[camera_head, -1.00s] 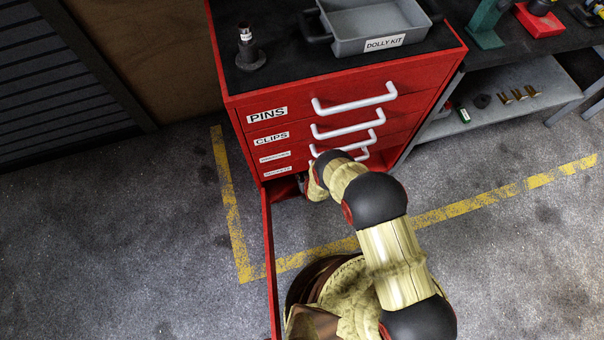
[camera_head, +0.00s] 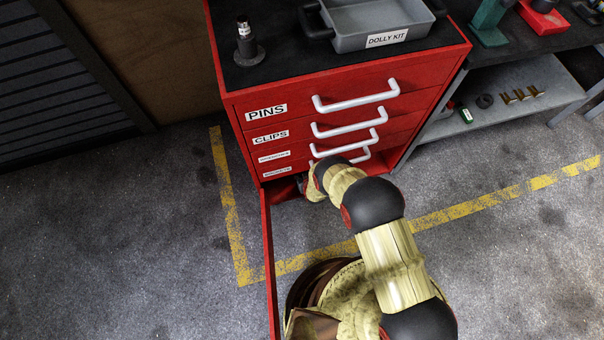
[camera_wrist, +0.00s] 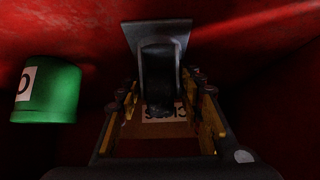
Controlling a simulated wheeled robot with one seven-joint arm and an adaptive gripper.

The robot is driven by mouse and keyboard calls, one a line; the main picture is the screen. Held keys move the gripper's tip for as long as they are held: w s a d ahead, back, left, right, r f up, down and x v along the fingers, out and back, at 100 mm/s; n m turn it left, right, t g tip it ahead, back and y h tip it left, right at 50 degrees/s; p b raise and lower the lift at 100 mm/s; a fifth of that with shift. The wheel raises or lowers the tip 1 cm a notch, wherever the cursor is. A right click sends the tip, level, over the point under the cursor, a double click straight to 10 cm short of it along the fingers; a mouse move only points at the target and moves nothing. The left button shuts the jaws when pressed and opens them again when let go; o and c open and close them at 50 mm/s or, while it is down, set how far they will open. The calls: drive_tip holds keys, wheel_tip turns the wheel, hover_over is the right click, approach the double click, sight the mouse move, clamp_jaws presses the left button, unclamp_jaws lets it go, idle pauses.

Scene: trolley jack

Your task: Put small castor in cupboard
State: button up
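The small castor (camera_wrist: 158,70) shows in the wrist view as a grey plate with a dark wheel below it in the picture. It is inside the dark red interior of the cupboard (camera_head: 284,188). My gripper (camera_wrist: 160,92) reaches into the cupboard, its two fingers spread on either side of the castor's wheel. Gaps show between the fingers and the wheel, so the gripper looks open. In the head view my wrist enters the low opening, and the fingers and castor are hidden. The cupboard door (camera_head: 268,255) stands open towards me, left of my arm.
A green cylinder (camera_wrist: 50,92) with a white label is left of the gripper inside. Drawers with white handles (camera_head: 355,97) are above the opening. A grey tray (camera_head: 375,25) and dark stand (camera_head: 248,50) are on top. A shelf (camera_head: 520,100) with small parts is right.

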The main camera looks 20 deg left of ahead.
drive_tip(key=shift+o, duration=1.4)
drive_tip(key=shift+r, duration=0.15)
drive_tip(key=p+v, duration=0.5)
drive_tip(key=v, duration=0.7)
